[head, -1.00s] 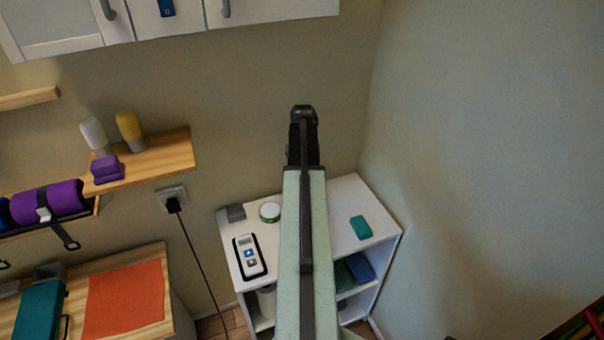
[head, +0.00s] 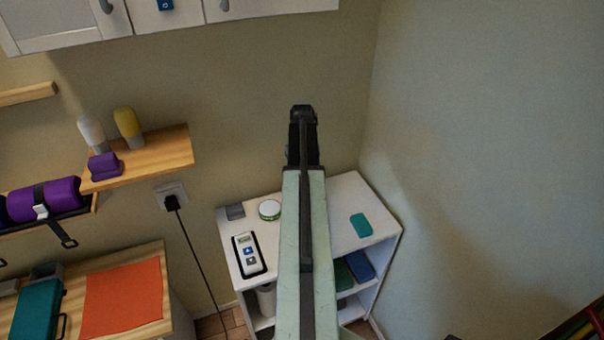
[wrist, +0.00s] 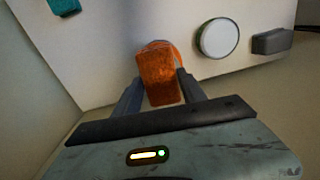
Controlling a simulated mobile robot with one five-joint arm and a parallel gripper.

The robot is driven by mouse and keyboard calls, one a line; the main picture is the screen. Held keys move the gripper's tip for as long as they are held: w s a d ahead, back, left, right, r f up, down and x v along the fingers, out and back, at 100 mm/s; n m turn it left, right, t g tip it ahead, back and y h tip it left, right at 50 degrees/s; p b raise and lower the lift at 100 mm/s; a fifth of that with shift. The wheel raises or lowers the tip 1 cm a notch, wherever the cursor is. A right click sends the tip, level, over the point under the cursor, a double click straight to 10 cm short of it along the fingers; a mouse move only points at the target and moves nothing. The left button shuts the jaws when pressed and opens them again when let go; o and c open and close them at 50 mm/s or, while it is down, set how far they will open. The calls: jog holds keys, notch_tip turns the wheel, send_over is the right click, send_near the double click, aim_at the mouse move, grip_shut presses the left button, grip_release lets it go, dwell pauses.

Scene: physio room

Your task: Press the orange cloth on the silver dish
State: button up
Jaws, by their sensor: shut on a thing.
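My gripper (wrist: 157,77) is shut on an orange, block-shaped piece (wrist: 160,88) in the wrist view, which may be the folded orange cloth. A rounded orange edge (wrist: 156,44) shows just behind its far end, over the white top; I cannot tell whether the two touch. No silver dish can be made out clearly. In the head view my arm hides the held piece and that part of the top. A flat orange sheet (head: 122,300) lies on the wooden bench at the lower left.
The white shelf unit (head: 345,190) bears a round white-lidded tin (head: 270,209), a grey block (head: 235,211), a handheld device (head: 249,255) and a teal block (head: 361,225). A wooden shelf (head: 165,150) juts out at left. A wall stands close at right.

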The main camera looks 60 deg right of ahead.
jog(key=shift+f+b, duration=0.35)
dwell(1.1)
notch_tip(320, 180, up, 7)
jog(key=p, duration=0.7)
jog(key=shift+r, duration=0.1)
dwell(0.3)
